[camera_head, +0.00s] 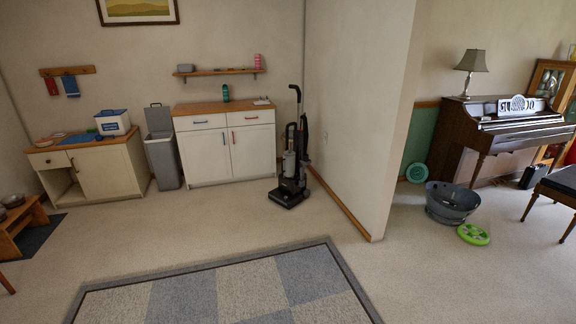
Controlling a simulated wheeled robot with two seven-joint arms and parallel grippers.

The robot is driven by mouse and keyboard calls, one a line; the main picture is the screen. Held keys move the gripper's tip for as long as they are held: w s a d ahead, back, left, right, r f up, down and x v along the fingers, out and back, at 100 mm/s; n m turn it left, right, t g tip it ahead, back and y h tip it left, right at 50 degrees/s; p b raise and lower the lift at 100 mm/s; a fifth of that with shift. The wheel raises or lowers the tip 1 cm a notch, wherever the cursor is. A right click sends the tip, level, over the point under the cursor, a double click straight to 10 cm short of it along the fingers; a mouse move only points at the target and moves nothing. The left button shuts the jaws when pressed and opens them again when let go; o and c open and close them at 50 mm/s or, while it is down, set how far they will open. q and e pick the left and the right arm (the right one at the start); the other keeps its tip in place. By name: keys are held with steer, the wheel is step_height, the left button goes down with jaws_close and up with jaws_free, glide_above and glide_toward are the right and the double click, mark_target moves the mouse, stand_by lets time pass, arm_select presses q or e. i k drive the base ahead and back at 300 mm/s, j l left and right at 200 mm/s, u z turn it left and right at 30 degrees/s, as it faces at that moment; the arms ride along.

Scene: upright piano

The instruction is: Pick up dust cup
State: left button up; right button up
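A black upright vacuum cleaner (291,188) stands on the carpet by the end of the white cabinet, close to the wall. A pale grey cylinder (289,163) sits on the front of its body and looks like the dust cup. It is upright and small in the picture, so its handle or catch cannot be made out. Neither of my grippers shows in the head view.
A white cabinet (227,151), a grey bin (163,160) and a low cupboard (104,172) line the back wall. A wall corner (375,215) juts out right of the vacuum. The checkered rug (224,292) is clear.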

mark_target(288, 164)
steer(key=i+u, duration=0.3)
steer(key=i, duration=1.8)
